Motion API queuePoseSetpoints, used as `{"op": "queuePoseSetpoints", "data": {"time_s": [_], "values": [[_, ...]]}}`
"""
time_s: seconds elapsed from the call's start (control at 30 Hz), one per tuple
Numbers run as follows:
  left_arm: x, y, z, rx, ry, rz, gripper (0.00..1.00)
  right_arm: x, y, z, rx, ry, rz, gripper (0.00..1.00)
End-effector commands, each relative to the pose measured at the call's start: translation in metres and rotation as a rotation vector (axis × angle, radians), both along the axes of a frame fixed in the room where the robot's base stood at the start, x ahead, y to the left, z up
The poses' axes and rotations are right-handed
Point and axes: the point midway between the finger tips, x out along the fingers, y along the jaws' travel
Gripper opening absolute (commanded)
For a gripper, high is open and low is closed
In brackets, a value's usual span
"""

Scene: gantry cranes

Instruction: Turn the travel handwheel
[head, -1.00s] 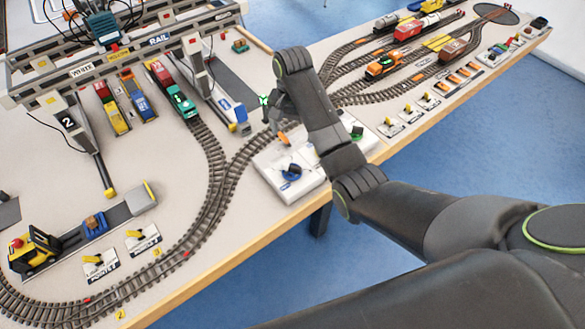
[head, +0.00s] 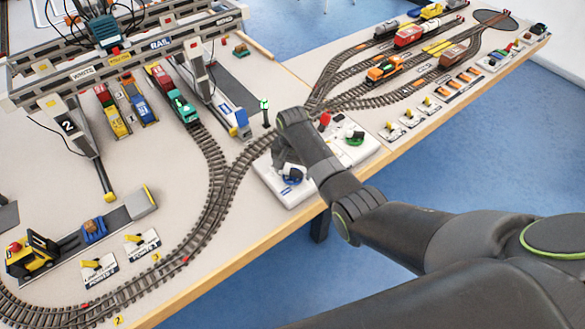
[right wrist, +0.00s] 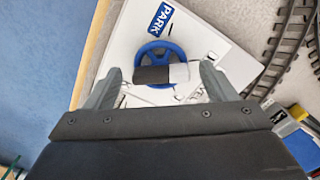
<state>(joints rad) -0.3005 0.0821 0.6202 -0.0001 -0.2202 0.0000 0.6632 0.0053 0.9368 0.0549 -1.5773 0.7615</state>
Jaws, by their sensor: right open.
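The blue handwheel (head: 293,178) sits on a white control box (head: 302,196) at the table's front edge. In the right wrist view the blue wheel (right wrist: 150,50) lies between my right gripper's two fingers (right wrist: 160,70), near a label reading PARK. A grey and white block lies across its lower part. The fingers are spread wide, one on each side of the wheel; I cannot tell whether they touch it. In the head view my right gripper (head: 282,162) is above the wheel and partly hides it. My left gripper is not in view.
Rail track (head: 222,190) curves past on the left. The gantry crane (head: 120,60) stands at the upper left.

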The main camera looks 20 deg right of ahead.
Motion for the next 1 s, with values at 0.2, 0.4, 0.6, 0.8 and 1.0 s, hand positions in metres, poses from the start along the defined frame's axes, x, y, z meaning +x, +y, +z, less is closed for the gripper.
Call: {"op": "queuePoseSetpoints", "data": {"time_s": [0.2, 0.4, 0.6, 0.8, 1.0], "values": [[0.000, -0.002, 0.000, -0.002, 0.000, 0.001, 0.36, 0.000, 0.000, 0.000, 0.000, 0.000, 0.000, 0.78], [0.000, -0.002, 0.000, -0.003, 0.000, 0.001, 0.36, 0.000, 0.000, 0.000, 0.000, 0.000, 0.000, 0.52], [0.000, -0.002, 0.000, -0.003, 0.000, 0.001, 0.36, 0.000, 0.000, 0.000, 0.000, 0.000, 0.001, 0.34], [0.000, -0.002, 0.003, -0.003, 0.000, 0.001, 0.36, 0.000, 0.000, 0.001, 0.000, 0.000, 0.025, 0.34], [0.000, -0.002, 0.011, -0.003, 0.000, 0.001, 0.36, 0.000, 0.000, 0.003, 0.000, 0.001, 0.113, 0.34]]}}
